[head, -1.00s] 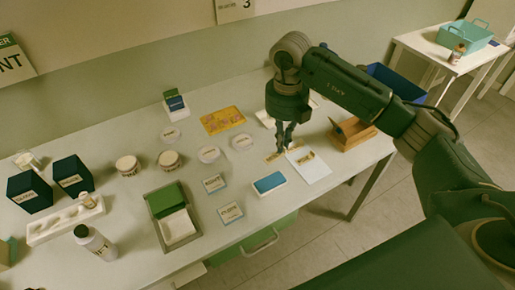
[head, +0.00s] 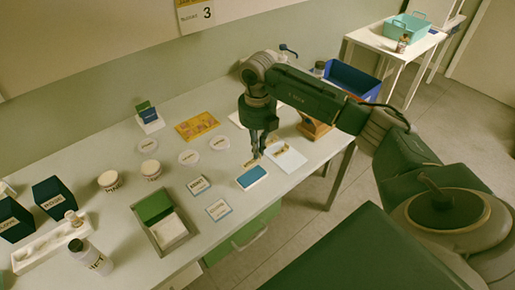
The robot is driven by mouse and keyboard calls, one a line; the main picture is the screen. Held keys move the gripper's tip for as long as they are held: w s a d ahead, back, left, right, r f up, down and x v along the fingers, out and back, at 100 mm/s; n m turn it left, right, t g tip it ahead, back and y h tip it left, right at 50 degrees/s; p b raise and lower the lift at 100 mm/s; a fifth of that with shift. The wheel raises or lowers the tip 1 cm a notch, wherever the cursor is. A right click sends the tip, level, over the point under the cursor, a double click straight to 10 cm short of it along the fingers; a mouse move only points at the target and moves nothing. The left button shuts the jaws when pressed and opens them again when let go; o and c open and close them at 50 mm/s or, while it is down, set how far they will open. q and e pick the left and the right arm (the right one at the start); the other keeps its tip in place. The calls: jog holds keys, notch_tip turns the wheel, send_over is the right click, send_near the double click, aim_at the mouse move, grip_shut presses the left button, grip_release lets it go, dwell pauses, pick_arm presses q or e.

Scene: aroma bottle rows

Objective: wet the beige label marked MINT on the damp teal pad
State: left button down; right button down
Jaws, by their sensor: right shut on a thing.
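My right gripper (head: 258,152) points down over the table and is shut on a small beige label (head: 251,162). Its lettering is too small to read. The label is just behind the blue-teal pad (head: 252,176), which lies in a white holder; a small gap seems to remain between them. Another beige label (head: 283,149) lies on a white sheet (head: 290,162) to the right. My left gripper is out of view.
A wooden box (head: 315,129) and a blue bin (head: 352,80) are at the right.

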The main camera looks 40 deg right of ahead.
aim_at(258, 169)
jog(key=shift+f, duration=0.55)
notch_tip(258, 169, down, 3)
jog(key=shift+d+r+b, duration=0.1)
jog(key=shift+r+b, duration=0.1)
jog(key=shift+b, duration=0.9)
jog(key=shift+f+b, duration=0.65)
jog(key=shift+f, duration=0.5)
jog(key=shift+f+b, duration=0.3)
jog(key=shift+f, duration=0.05)
jog(key=shift+r+p, duration=2.4)
jog(key=shift+r, duration=1.15)
